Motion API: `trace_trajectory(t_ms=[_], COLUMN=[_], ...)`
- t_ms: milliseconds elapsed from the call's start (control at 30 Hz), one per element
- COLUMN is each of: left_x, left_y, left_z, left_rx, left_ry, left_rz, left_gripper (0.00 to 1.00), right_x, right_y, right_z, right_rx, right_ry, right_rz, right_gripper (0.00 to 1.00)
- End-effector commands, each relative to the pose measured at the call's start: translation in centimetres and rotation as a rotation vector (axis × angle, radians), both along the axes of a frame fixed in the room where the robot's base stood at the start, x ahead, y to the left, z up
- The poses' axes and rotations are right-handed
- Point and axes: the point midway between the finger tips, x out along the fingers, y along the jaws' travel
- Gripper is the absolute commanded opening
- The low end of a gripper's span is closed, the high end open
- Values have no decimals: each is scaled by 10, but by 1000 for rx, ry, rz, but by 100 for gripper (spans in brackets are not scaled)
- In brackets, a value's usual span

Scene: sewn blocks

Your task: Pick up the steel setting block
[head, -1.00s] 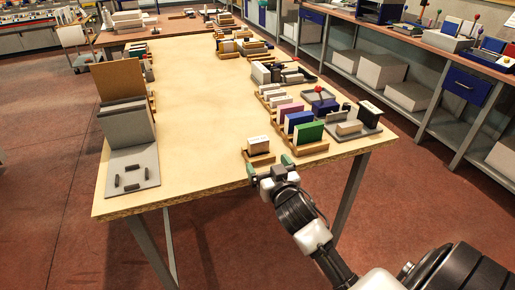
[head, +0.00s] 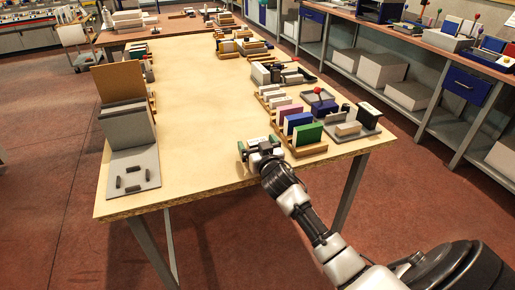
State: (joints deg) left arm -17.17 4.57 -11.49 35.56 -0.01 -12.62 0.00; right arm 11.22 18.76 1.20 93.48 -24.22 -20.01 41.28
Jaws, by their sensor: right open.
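My right gripper (head: 257,147) is open at the near edge of the wooden table, its two green-tipped fingers spread apart. It is over the spot of a small pale-topped block in a wooden holder, and now hides most of both. I cannot tell whether the fingers touch that block, or whether it is the steel setting block. A light grey-beige block (head: 347,128) lies in a grey tray (head: 364,134) to the right. My left gripper is not in view.
Green (head: 307,133), blue and purple slabs stand in wooden racks just right of my gripper. A grey stand (head: 148,160) with slabs and small dark pegs is at the table's left. The middle of the table (head: 195,100) is clear.

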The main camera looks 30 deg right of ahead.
Motion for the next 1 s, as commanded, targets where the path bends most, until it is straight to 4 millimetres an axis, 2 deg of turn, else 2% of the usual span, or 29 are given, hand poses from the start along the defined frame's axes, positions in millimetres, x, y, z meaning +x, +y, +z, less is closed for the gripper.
trace_trajectory(t_ms=[133,567,867,1000], left_x=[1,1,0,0], left_y=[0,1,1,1], left_z=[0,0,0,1], left_rx=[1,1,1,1], left_ry=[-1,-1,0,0], left_rz=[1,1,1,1], left_gripper=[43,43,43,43], right_x=[0,-1,0,0], right_y=[0,0,0,0], right_z=[0,0,3,13], right_rx=[-1,-1,-2,-4], right_ry=[0,0,-4,-6], right_rz=[0,0,1,1], right_gripper=[92,26,26,26])
